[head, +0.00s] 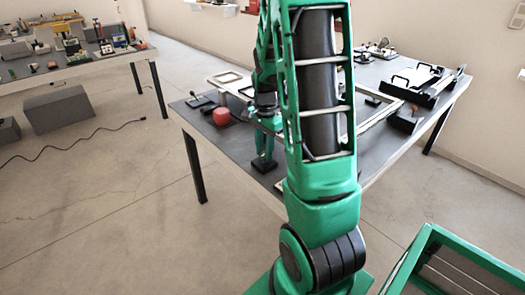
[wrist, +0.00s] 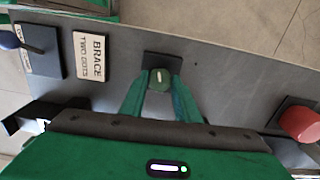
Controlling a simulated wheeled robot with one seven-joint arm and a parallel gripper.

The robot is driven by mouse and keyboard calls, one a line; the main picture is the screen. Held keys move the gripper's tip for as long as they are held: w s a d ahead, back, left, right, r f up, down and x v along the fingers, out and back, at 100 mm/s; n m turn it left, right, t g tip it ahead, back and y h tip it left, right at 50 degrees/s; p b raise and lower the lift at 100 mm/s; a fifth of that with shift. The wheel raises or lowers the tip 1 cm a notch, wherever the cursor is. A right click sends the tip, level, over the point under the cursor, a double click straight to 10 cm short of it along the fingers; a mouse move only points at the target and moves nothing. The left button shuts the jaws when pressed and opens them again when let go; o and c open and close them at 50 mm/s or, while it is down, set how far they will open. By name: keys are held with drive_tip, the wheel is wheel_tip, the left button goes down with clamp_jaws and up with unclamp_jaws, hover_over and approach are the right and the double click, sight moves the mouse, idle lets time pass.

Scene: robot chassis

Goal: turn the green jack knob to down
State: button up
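The green jack knob (wrist: 158,79) has a pale pointer mark and sits on a black base (wrist: 162,60) near the table's edge in the wrist view. The mark runs nearly straight up and down in that picture. My gripper (wrist: 160,84) has its two green fingers on either side of the knob, with no clear gap showing, so it looks shut on it. In the head view, my gripper (head: 264,150) points down over the black base (head: 265,165) at the near side of the table. The knob itself is hidden there by the fingers.
On the grey table (wrist: 225,75), a red round button (wrist: 300,122) stands to the right. A "BRACE TWO DOTS" label plate (wrist: 90,57) and a blue-knobbed lever (wrist: 9,40) are to the left. Black handled trays (head: 418,82) stand at the table's far right.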

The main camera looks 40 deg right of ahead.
drive_tip(key=shift+w, duration=0.1)
drive_tip(key=shift+c, duration=0.9)
drive_tip(key=n, duration=0.7)
drive_tip(key=shift+w+r+n, duration=0.1)
drive_tip(key=shift+n, duration=0.2)
drive_tip(key=n, duration=0.3)
drive_tip(key=shift+d+n, duration=0.1)
drive_tip(key=shift+n, duration=2.1)
drive_tip(key=o, duration=1)
drive_tip(key=shift+o, duration=0.2)
